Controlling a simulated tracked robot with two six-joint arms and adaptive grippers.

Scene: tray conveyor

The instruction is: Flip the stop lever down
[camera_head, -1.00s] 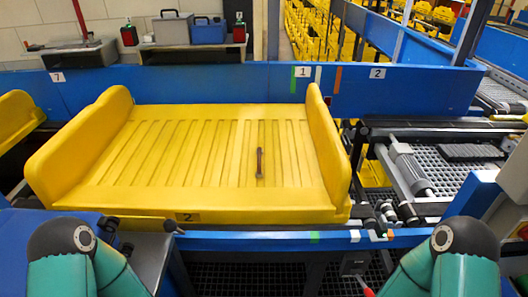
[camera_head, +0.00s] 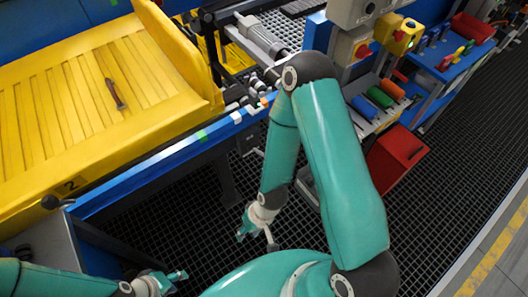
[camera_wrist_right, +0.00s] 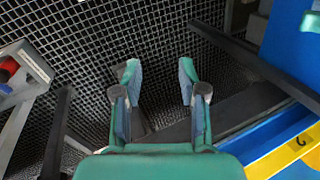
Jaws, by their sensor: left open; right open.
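The stop lever cannot be made out. A small grey box (camera_head: 247,140) hangs under the blue front rail, and my right arm covers the area beside it. My right gripper (camera_head: 243,232) is open and empty, low over the dark grating in front of the conveyor, below the rail. In the right wrist view its two fingers (camera_wrist_right: 159,72) stand apart with only grating between them. My left gripper (camera_head: 167,283) is open and empty at the bottom left, near the grey stand.
The yellow tray (camera_head: 70,185) carries a small dark bar (camera_head: 116,93). The blue rail (camera_head: 150,168) runs along its front. The grating floor at right is clear.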

